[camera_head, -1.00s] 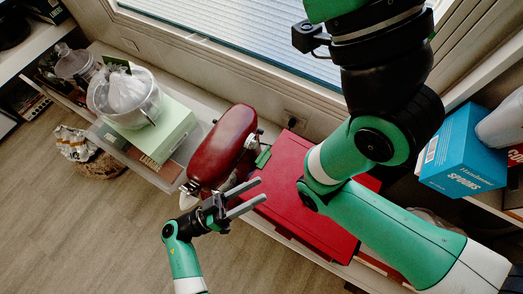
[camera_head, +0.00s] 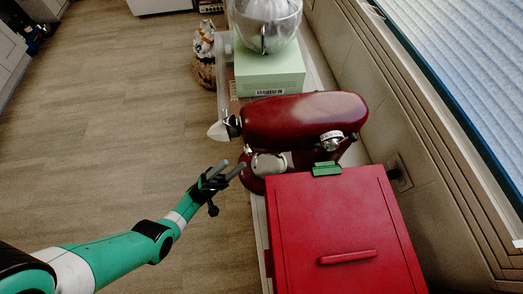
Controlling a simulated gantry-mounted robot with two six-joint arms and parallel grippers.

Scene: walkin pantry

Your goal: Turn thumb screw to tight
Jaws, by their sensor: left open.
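A dark red stand mixer (camera_head: 295,118) stands on the shelf in the middle of the view, its head pointing left. A small silver knob (camera_head: 331,141) sits on the near side of the head. A pale metal piece (camera_head: 220,129) shows at the left end of the head. I cannot tell which of these is the thumb screw. My left gripper (camera_head: 232,168) is open and empty, just left of the mixer's base and below the front of its head. It appears apart from the mixer. My right gripper is out of view.
A red box (camera_head: 340,225) with a handle and a green latch (camera_head: 326,169) stands in front of the mixer. A pale green box (camera_head: 269,70) carries a metal bowl (camera_head: 267,22) behind it. A wall with a window blind runs along the right. Floor at left is open.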

